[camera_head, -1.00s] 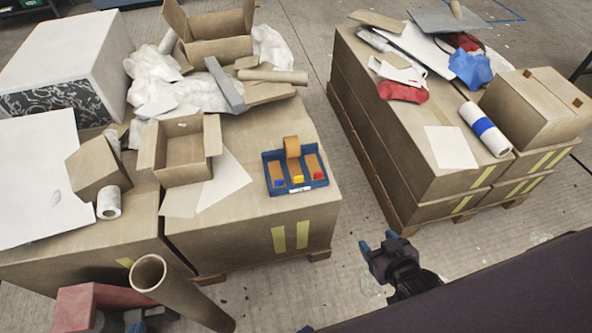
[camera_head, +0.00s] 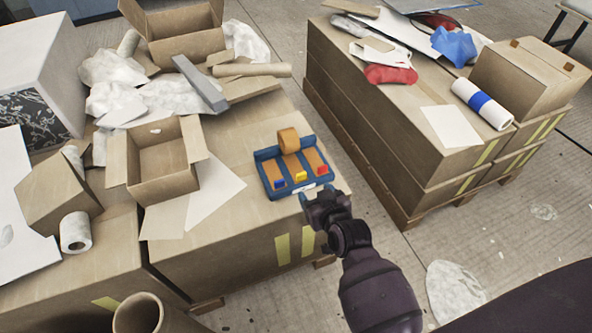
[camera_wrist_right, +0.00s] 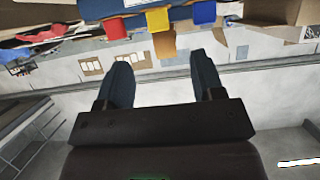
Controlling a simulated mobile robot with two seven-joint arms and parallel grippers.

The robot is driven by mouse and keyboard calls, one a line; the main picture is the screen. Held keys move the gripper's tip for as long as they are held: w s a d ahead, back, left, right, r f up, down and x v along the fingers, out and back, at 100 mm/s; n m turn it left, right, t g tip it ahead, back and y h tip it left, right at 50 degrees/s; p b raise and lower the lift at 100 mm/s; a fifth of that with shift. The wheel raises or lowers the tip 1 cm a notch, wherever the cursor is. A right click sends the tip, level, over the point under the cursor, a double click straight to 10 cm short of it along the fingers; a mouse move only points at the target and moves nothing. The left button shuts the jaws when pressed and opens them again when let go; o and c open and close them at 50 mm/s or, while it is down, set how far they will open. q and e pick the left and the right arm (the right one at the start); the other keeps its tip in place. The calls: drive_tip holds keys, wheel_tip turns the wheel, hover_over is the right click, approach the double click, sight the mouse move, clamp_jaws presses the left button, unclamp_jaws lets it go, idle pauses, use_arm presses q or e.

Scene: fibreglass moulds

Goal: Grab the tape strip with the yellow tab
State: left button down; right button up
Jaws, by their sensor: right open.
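The blue tray (camera_head: 267,155) sits on the cardboard box and holds orange-brown tape strips with coloured tabs. The tape strip with the yellow tab (camera_head: 300,176) is the middle one, between the blue tab (camera_head: 280,184) and the red tab (camera_head: 322,170). My right gripper (camera_head: 318,194) is open and empty at the tray's near side, close to the red-tab end. In the right wrist view the yellow tab (camera_wrist_right: 158,20) hangs beyond the fingertips, lined up between the two open fingers (camera_wrist_right: 163,72). My left gripper is out of view.
An open carton (camera_head: 165,165) and a white sheet (camera_head: 215,195) lie left of the tray. A floor gap separates this box from the right-hand stack (camera_head: 390,150). A cardboard tube (camera_head: 140,312) stands at the front.

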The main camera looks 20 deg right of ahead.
sight(302, 175)
drive_tip(key=x, duration=0.3)
drive_tip(key=shift+w+f+b, duration=0.15)
drive_tip(key=shift+f+b, duration=0.1)
drive_tip(key=shift+b, duration=0.15)
drive_tip(key=shift+w+f, duration=0.1)
drive_tip(key=shift+w, duration=0.4)
drive_tip(key=b+x, duration=0.1)
drive_tip(key=x, duration=0.2)
drive_tip(key=shift+w+d+f+b, duration=0.15)
drive_tip(key=shift+w+b, duration=0.1)
drive_tip(key=shift+b, duration=0.15)
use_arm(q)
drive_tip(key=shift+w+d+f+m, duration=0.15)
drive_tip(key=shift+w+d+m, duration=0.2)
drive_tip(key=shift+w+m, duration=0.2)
use_arm(e)
drive_tip(key=shift+w, duration=0.75)
drive_tip(key=shift+c, duration=0.4)
drive_tip(key=c, duration=0.9)
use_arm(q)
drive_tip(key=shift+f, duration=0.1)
